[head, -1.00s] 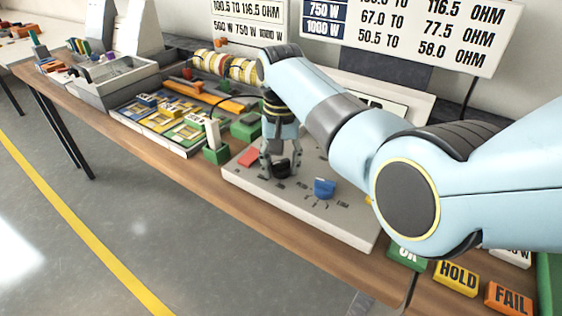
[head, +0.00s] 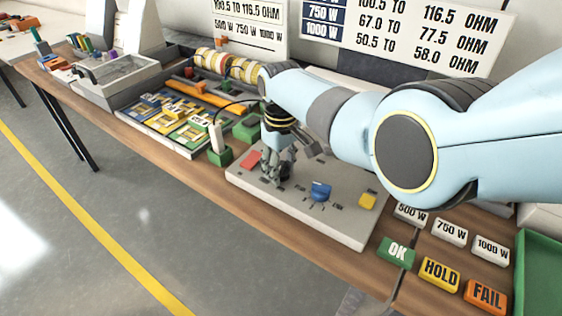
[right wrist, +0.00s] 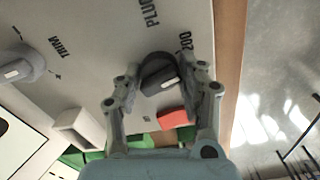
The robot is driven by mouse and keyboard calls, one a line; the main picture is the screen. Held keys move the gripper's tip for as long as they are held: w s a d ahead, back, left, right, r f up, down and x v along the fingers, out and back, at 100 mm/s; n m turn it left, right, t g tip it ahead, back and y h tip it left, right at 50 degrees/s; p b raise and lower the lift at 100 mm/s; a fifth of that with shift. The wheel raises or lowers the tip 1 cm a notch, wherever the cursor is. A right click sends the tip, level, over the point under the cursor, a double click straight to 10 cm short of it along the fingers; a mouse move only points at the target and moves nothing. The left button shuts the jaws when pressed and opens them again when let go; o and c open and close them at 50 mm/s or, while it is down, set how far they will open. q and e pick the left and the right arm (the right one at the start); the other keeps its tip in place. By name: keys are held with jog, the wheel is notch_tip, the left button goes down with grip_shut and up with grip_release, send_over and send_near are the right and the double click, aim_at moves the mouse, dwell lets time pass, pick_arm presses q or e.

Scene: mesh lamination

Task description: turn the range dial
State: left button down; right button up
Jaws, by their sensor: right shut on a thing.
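The dial (right wrist: 160,74) is a round black knob with a white mark, on the pale panel (head: 350,222). My right gripper (right wrist: 160,86) points down at the panel, one finger on each side of the dial, and is shut on it. In the head view, the right gripper (head: 278,172) stands over the left part of the panel and hides most of the dial. Lettering beside the dial is partly cut off by the fingers. My left gripper is not in view.
A blue knob (head: 320,190), a red block (head: 250,159) and a yellow block (head: 368,201) sit on the panel. A green block with a white post (head: 217,150) stands left of it. OK (head: 396,252), HOLD (head: 440,273) and FAIL (head: 485,295) blocks lie at right.

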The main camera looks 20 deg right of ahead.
aim_at(281, 166)
jog(key=shift+n+p, duration=0.35)
jog(key=shift+n, duration=0.95)
jog(key=o, duration=1.1)
notch_tip(281, 166, up, 12)
jog(key=shift+f, duration=0.1)
